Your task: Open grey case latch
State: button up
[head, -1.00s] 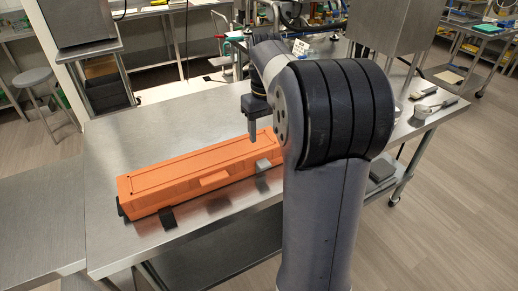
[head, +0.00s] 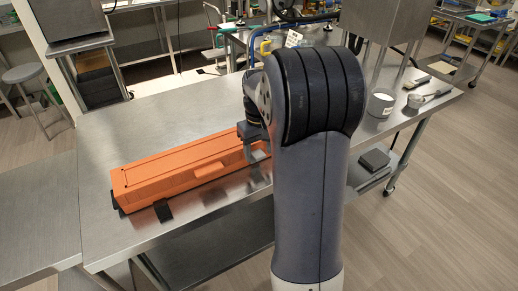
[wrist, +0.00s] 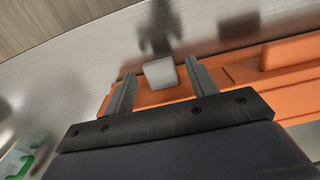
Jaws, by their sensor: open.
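The long orange case (head: 190,170) lies closed on the steel table in the head view, and part of its orange side shows in the wrist view (wrist: 285,75). The grey latch (wrist: 160,72) is a small pale block at the case's edge in the wrist view. My gripper (wrist: 160,71) is open, with one finger on each side of the grey latch. I cannot tell whether the fingers touch it. In the head view my gripper (head: 256,153) is low at the case's right end, where my arm hides part of the case. A black latch (head: 162,210) shows near the case's left front.
The steel table (head: 115,235) is bare in front of and left of the case. A white cup (head: 381,104) and a scoop (head: 418,99) stand at the table's right side. A steel box-shaped machine (head: 70,20) stands at the back left.

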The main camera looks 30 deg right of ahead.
jog(key=shift+c, duration=0.4)
jog(key=c, duration=0.9)
